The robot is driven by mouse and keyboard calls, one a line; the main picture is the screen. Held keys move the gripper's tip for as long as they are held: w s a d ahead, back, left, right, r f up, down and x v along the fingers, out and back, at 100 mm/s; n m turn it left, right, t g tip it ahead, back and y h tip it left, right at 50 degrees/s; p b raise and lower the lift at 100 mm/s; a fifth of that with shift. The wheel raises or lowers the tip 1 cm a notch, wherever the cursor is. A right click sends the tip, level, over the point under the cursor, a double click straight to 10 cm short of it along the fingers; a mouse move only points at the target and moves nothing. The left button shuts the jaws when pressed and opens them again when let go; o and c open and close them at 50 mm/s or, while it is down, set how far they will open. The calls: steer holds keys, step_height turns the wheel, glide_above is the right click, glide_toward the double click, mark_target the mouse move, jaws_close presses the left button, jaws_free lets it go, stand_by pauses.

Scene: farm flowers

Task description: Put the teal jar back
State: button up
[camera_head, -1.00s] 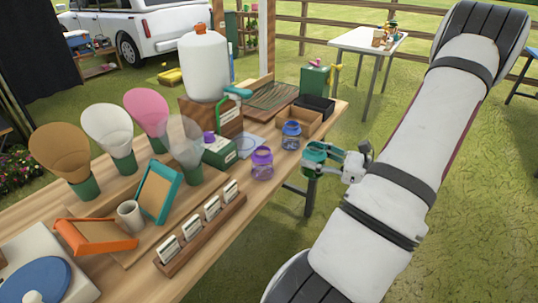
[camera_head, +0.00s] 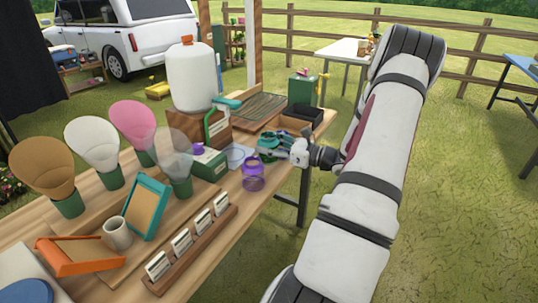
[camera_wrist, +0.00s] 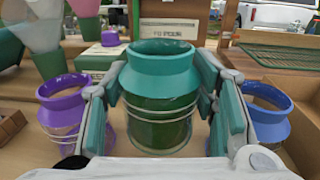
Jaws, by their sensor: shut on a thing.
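The teal jar (camera_wrist: 162,62) is upright between the fingers of my gripper (camera_wrist: 165,105), which is shut on its sides. In the head view my gripper (camera_head: 274,150) is over the table's right edge, with the teal jar (camera_head: 266,141) partly hidden by the fingers. In the wrist view the purple jar (camera_wrist: 65,100) is left of the teal jar and the blue jar (camera_wrist: 262,112) is right of it. The purple jar (camera_head: 253,175) also shows in the head view. The blue jar is mostly hidden there behind my gripper. I cannot tell whether the teal jar's base touches the table.
The wooden table (camera_head: 222,250) holds a card rack (camera_head: 190,245), a green box (camera_head: 208,163) and paper cones (camera_head: 92,142). The jars on both sides are close to my fingers. Grass lies open at right.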

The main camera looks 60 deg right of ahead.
steer(key=shift+f, duration=1.75)
steer(key=shift+f+b, duration=0.15)
steer(key=shift+b, duration=0.15)
steer(key=o, duration=1.1)
steer(key=shift+o, duration=0.2)
steer(key=shift+s, duration=0.1)
